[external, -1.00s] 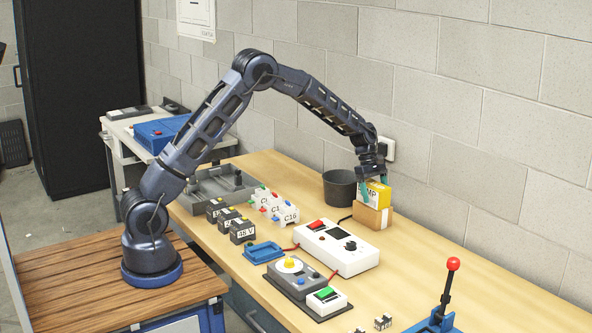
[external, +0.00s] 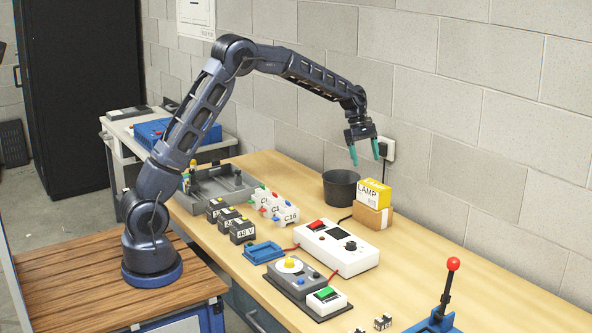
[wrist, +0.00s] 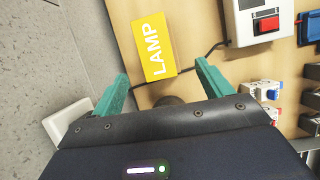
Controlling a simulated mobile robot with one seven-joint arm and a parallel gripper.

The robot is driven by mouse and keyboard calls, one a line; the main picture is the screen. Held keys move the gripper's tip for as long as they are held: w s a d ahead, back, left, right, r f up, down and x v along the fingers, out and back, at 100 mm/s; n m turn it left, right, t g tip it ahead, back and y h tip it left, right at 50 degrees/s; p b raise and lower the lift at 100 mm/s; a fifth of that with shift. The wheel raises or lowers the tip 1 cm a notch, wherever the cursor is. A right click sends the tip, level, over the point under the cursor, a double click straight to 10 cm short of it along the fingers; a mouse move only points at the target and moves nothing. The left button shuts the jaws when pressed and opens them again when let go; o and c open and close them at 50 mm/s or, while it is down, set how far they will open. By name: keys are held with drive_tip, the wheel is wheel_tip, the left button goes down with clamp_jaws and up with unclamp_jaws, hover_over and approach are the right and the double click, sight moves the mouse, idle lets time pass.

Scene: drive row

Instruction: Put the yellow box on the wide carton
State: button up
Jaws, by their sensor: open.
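The yellow box (external: 373,193), marked LAMP, rests on top of the wide carton (external: 372,215), a brown cardboard box on the bench by the wall. In the wrist view the yellow box (wrist: 154,47) lies ahead of my fingertips, and it hides the carton beneath it. My gripper (external: 366,155) is open and empty, above the yellow box and apart from it. Its two green fingers also show in the wrist view (wrist: 162,80), spread wide with nothing between them.
A dark bin (external: 341,188) stands just left of the carton. A white device with a red switch (external: 336,247) is in front. A wall socket (external: 388,149) is close behind my gripper. The bench right of the carton (external: 430,245) is clear.

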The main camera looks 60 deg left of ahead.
drive_tip(key=s+a+r+m+t+y, duration=0.1)
drive_tip(key=s+a+r+m, duration=0.15)
drive_tip(key=s+r, duration=0.45)
drive_tip(key=s+a+r+m, duration=0.2)
drive_tip(key=s+r+m, duration=0.15)
drive_tip(key=s, duration=0.65)
drive_tip(key=s+a+r+m+t+y, duration=0.1)
drive_tip(key=s+a+r+m, duration=0.15)
drive_tip(key=s+r, duration=0.5)
drive_tip(key=s+a+f+m+t, duration=0.1)
drive_tip(key=s+f+m, duration=0.1)
drive_tip(key=s, duration=0.7)
drive_tip(key=s+a+f+m+y, duration=0.1)
drive_tip(key=s+m, duration=0.3)
drive_tip(key=s, duration=0.6)
drive_tip(key=s+a+f+m+t+y, duration=0.1)
drive_tip(key=s+f+m, duration=0.1)
drive_tip(key=s, duration=0.8)
drive_tip(key=shift+s+a+f+m+t, duration=0.3)
drive_tip(key=shift+a+f+m, duration=0.1)
drive_tip(key=shift+m, duration=0.15)
